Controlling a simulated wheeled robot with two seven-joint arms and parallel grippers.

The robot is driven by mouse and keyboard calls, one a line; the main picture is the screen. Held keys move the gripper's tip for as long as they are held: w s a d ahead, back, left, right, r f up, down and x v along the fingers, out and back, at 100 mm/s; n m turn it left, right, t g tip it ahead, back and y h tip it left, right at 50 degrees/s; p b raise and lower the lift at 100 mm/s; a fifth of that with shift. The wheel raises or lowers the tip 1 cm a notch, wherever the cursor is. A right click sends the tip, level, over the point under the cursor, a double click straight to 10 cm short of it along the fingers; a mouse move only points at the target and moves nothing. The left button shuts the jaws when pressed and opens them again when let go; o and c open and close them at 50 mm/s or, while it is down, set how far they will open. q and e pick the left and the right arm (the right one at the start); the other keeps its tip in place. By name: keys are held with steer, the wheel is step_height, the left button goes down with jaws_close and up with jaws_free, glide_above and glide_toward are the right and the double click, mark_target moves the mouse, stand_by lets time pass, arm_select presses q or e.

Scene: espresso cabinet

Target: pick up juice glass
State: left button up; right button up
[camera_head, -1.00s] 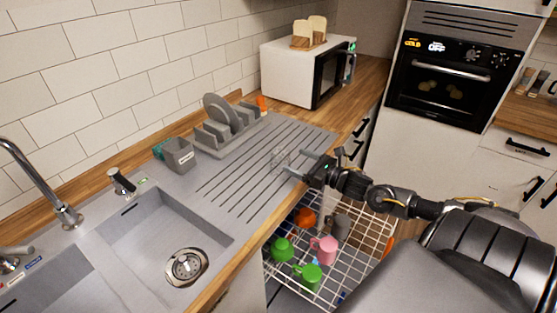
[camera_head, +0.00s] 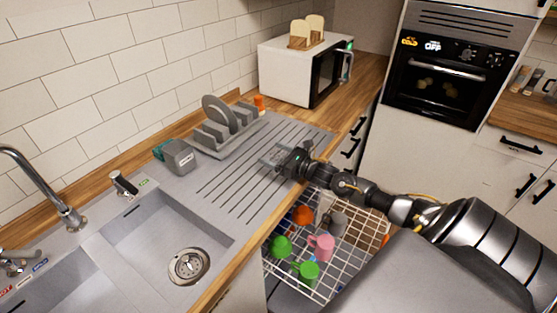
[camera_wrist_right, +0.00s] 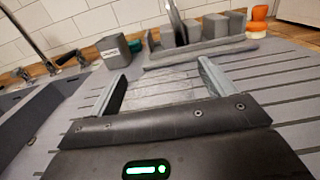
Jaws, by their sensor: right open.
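The juice glass (camera_head: 272,155) is clear and hard to make out on the ribbed grey drainboard. In the right wrist view, the see-through glass (camera_wrist_right: 160,90) shows faintly between the two fingers. My right gripper (camera_head: 268,158) is open, low over the drainboard, with its fingers on either side of the glass. In the right wrist view, the gripper (camera_wrist_right: 162,72) has its fingers wide apart. I cannot tell whether either finger touches the glass. My left gripper is out of view.
A grey dish rack (camera_head: 228,135) with a plate and a grey sponge holder (camera_head: 180,158) stand behind the drainboard. The sink (camera_head: 150,225) lies to the left. An open dishwasher rack (camera_head: 335,270) with several cups sits below the counter edge.

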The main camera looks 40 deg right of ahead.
steer(key=shift+c, duration=0.3)
steer(key=c, duration=1.1)
steer(key=shift+r+b, duration=0.4)
steer(key=shift+b, duration=0.05)
step_height(320, 180, up, 2)
steer(key=shift+s+d+r+b, duration=0.15)
steer(key=shift+r+b, duration=0.1)
steer(key=shift+b, duration=0.6)
steer(key=s+r, duration=0.1)
steer(key=r, duration=0.1)
steer(key=s+d+r+b, duration=0.1)
steer(key=s, duration=0.1)
steer(key=shift+s+r, duration=0.2)
steer(key=shift+r, duration=0.2)
steer(key=shift+s+d+r, duration=0.6)
steer(key=shift+s+r, duration=0.4)
steer(key=shift+s, duration=0.55)
steer(key=shift+s+d+r, duration=0.55)
steer(key=shift+s+r, duration=0.4)
steer(key=shift+s, duration=0.65)
steer(key=shift+s+d+r, duration=0.6)
steer(key=shift+s+r, duration=0.4)
steer(key=shift+s, duration=0.55)
